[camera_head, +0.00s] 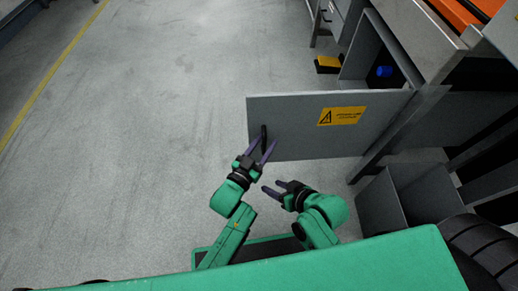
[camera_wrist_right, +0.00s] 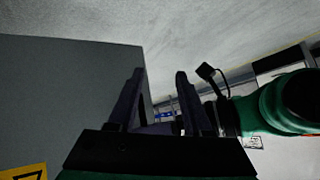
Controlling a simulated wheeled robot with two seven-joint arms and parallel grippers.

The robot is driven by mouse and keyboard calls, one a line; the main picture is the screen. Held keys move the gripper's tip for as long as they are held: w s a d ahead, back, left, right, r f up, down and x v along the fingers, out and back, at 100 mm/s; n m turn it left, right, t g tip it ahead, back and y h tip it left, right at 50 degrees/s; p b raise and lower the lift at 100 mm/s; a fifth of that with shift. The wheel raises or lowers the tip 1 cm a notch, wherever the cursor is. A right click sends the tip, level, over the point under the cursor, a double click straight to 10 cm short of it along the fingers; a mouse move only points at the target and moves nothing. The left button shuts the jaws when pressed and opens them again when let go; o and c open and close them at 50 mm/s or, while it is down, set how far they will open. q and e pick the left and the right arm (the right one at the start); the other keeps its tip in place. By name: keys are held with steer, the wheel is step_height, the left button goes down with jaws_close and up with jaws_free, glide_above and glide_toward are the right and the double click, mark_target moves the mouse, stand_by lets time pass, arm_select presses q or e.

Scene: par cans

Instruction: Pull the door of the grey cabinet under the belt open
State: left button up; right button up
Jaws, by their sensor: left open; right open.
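The grey cabinet door (camera_head: 295,125) stands swung out to the left of the cabinet (camera_head: 372,55), whose inside shows. It carries a yellow warning label (camera_head: 341,116) and a black upright handle (camera_head: 263,138) near its free left end. My left gripper (camera_head: 262,146) is open, with its fingers on either side of the handle's lower part; whether they touch it I cannot tell. My right gripper (camera_head: 271,187) is open and empty, below the door and nearer my body. In the right wrist view its fingers (camera_wrist_right: 160,76) point up beside the grey door panel (camera_wrist_right: 60,95).
A blue object (camera_head: 384,71) sits inside the cabinet. A yellow and black item (camera_head: 328,64) lies on the floor behind the door. The orange belt (camera_head: 455,12) is at top right. A grey open box shape (camera_head: 385,205) stands at right. The floor at left is clear.

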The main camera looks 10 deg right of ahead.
arm_select(q)
steer(key=shift+s+a, duration=0.25)
steer(key=p+v, duration=0.4)
steer(key=v, duration=0.9)
steer(key=shift+s+a, duration=0.15)
steer(key=shift+s, duration=0.1)
arm_select(e)
steer(key=s+d+r+g+h, duration=0.3)
steer(key=s+d+r+g, duration=0.1)
steer(key=d, duration=0.5)
steer(key=shift+s+r+g+h, duration=0.35)
steer(key=shift+r+g, duration=0.15)
steer(key=shift+r, duration=0.45)
